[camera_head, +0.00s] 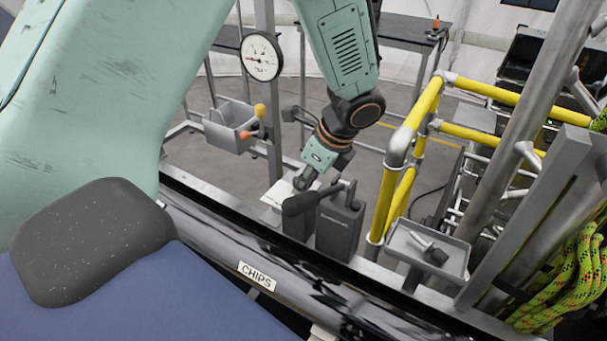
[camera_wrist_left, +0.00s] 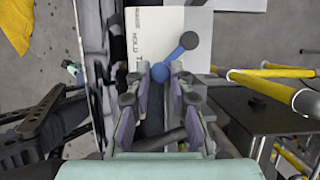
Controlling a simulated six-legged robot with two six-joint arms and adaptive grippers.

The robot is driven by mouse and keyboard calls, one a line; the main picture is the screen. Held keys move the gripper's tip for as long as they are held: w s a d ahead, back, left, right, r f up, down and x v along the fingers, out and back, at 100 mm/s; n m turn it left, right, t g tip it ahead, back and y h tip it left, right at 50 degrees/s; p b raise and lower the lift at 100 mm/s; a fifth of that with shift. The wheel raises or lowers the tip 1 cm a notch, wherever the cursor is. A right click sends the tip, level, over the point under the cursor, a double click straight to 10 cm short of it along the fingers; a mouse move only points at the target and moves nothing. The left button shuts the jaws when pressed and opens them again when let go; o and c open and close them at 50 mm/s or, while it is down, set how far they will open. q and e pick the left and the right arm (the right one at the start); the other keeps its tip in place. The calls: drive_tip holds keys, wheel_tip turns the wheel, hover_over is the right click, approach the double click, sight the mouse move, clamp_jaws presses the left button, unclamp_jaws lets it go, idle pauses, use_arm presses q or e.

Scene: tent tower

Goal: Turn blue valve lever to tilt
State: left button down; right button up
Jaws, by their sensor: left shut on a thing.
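The blue valve lever (camera_wrist_left: 176,56) shows in the left wrist view in front of a white panel (camera_wrist_left: 170,22) with dark lettering. It slants from a dark round end at upper right to a blue round end at lower left. My left gripper (camera_wrist_left: 160,88) has its fingers on both sides of the lower blue end and is shut on the lever. In the head view my left gripper (camera_head: 306,180) reaches down to a small white plate (camera_head: 275,196); the blue lever cannot be made out there. My right gripper is in neither view.
A dark box (camera_head: 339,228) stands right beside the gripper. Yellow rails (camera_head: 401,150) rise to its right, with a grey tray (camera_head: 428,248) holding a tool. A pressure gauge (camera_head: 262,57) and a grey bin (camera_head: 232,128) are at the left. A pipe labelled CHIPS (camera_head: 258,276) crosses in front.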

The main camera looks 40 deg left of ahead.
use_arm(q)
drive_tip(key=shift+w, duration=0.1)
idle(0.3)
drive_tip(key=c, duration=1.2)
unclamp_jaws()
drive_tip(key=shift+a, duration=0.1)
drive_tip(key=v, duration=1.2)
